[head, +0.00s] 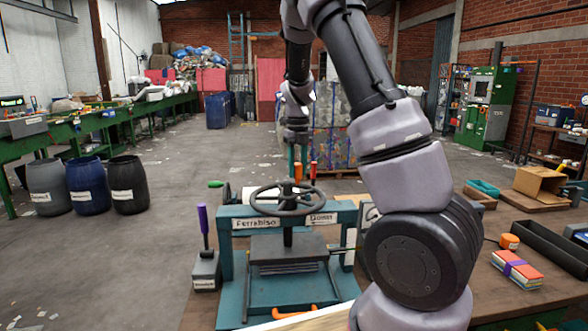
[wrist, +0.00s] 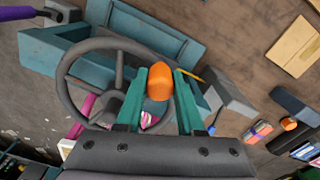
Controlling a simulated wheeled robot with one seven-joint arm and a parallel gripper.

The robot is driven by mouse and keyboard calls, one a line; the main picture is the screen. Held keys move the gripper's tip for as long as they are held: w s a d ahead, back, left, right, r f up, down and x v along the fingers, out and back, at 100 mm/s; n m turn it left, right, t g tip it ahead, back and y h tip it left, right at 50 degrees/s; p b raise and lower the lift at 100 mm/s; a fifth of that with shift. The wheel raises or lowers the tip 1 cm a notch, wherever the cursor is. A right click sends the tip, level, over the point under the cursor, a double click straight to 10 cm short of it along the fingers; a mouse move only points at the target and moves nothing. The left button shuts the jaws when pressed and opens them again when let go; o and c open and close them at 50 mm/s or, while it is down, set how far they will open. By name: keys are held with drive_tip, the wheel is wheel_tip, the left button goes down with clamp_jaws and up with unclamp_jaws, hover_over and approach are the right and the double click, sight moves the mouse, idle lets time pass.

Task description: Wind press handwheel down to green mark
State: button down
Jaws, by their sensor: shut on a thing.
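The teal press (head: 235,262) stands on the bench, with a dark handwheel (head: 262,208) on a screw above its crossbeam. A grey plate (head: 288,247) hangs under the beam over the teal base. The wheel (wrist: 68,62) also shows in the wrist view. My gripper (head: 298,165) is at the far side of the wheel, pointing down. In the wrist view its teal fingers (wrist: 160,90) stand on either side of an orange knob (wrist: 158,75) at the wheel's rim and are shut on it. I cannot make out a green mark on the press.
A purple-handled tool (head: 203,225) stands left of the press. An orange-handled item (head: 295,311) lies in front. Strapped coloured blocks (head: 516,269), a cardboard box (head: 540,183) and a dark tray (head: 540,245) are on the bench at right. Floor at left is open up to the barrels (head: 87,188).

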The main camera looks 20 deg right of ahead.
drive_tip(key=shift+d, duration=0.3)
drive_tip(key=c, duration=0.5)
unclamp_jaws()
drive_tip(key=shift+s, duration=0.1)
drive_tip(key=shift+a+r, duration=0.1)
wheel_tip(320, 180, up, 11)
drive_tip(key=shift+f, duration=0.15)
